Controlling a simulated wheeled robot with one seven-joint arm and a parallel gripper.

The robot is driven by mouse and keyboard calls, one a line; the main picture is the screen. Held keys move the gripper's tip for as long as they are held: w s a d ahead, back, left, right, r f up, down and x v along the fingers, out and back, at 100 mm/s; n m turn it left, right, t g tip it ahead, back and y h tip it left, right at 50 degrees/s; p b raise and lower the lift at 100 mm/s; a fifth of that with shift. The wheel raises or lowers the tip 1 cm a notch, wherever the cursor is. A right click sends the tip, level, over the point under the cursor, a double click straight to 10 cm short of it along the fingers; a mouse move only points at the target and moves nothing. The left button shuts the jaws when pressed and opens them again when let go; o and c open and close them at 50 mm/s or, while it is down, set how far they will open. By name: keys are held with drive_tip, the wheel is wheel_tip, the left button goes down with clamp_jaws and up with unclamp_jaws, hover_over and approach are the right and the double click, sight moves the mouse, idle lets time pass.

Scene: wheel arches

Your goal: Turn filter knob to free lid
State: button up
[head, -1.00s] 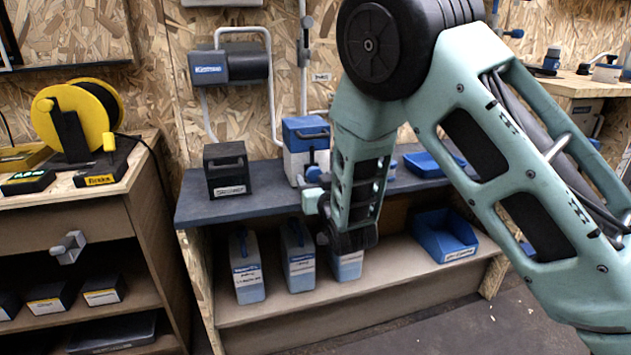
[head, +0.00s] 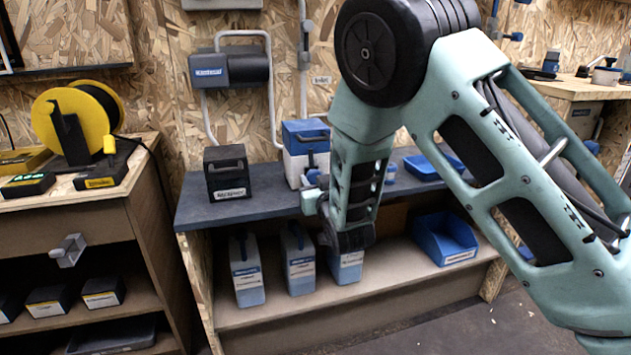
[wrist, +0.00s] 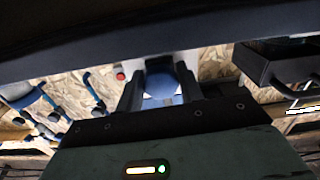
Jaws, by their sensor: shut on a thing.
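The filter housing (head: 294,165) is a white box with a blue lid (head: 305,130), standing on the dark bench top behind my arm. A blue knob (head: 312,177) shows on its front, beside my wrist. In the wrist view the blue knob (wrist: 162,88) sits between the two dark fingers of my gripper (wrist: 162,95), against a white body. My gripper is shut on it. In the head view my wrist and forearm hide the fingers and part of the housing. The lid looks seated on the box.
A black box with a handle (head: 227,172) stands left of the housing, and also shows in the wrist view (wrist: 280,65). A blue tray (head: 432,165) lies to the right. Several canisters (head: 247,272) and a blue bin (head: 445,238) sit on the shelf below.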

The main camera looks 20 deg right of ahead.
drive_tip(key=n+p, duration=0.1)
drive_tip(key=n, duration=0.3)
drive_tip(key=shift+n+p, duration=0.35)
drive_tip(key=shift+n, duration=0.05)
drive_tip(key=n+p, duration=0.2)
drive_tip(key=n, duration=0.2)
drive_tip(key=shift+d+r, duration=0.1)
drive_tip(key=shift+d, duration=0.05)
drive_tip(key=n+p, duration=0.1)
drive_tip(key=n, duration=0.3)
drive_tip(key=shift+r+p, duration=0.1)
drive_tip(key=shift+p, duration=0.25)
drive_tip(key=shift+n+p, duration=1)
drive_tip(key=shift+n, duration=1.3)
drive_tip(key=o, duration=1)
drive_tip(key=shift+s, duration=0.15)
drive_tip(key=s+p, duration=0.1)
drive_tip(key=s, duration=1.6)
drive_tip(key=shift+d, duration=0.1)
